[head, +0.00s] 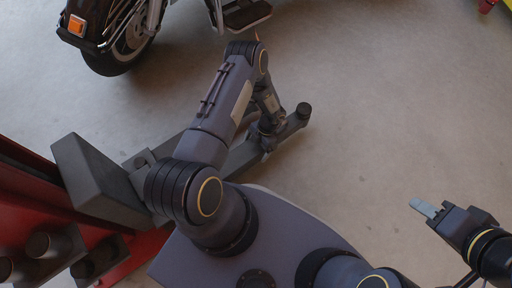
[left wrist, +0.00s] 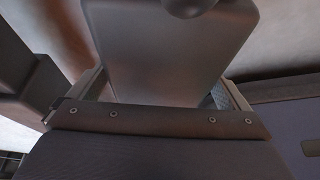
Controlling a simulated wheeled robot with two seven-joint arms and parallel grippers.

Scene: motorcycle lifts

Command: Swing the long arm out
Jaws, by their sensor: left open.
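The long arm (head: 284,130) is a dark grey bar low over the floor, with a round pad at its far right end. It runs back left behind my arm towards the red lift. My left gripper (head: 264,145) points down at the bar, partly hidden by my own wrist. In the left wrist view, the open fingers (left wrist: 160,92) stand on either side of a broad grey bar (left wrist: 165,50); contact cannot be told. A round dark knob shows at the top edge there. My right gripper (head: 424,208) is at the lower right, away from the lift; its jaw gap is not clear.
The red lift (head: 20,190) stands at the left, with a grey block (head: 88,178) and several dark round pads. A motorcycle (head: 115,45) stands at the top left. Concrete floor (head: 390,110) is clear to the right of the bar.

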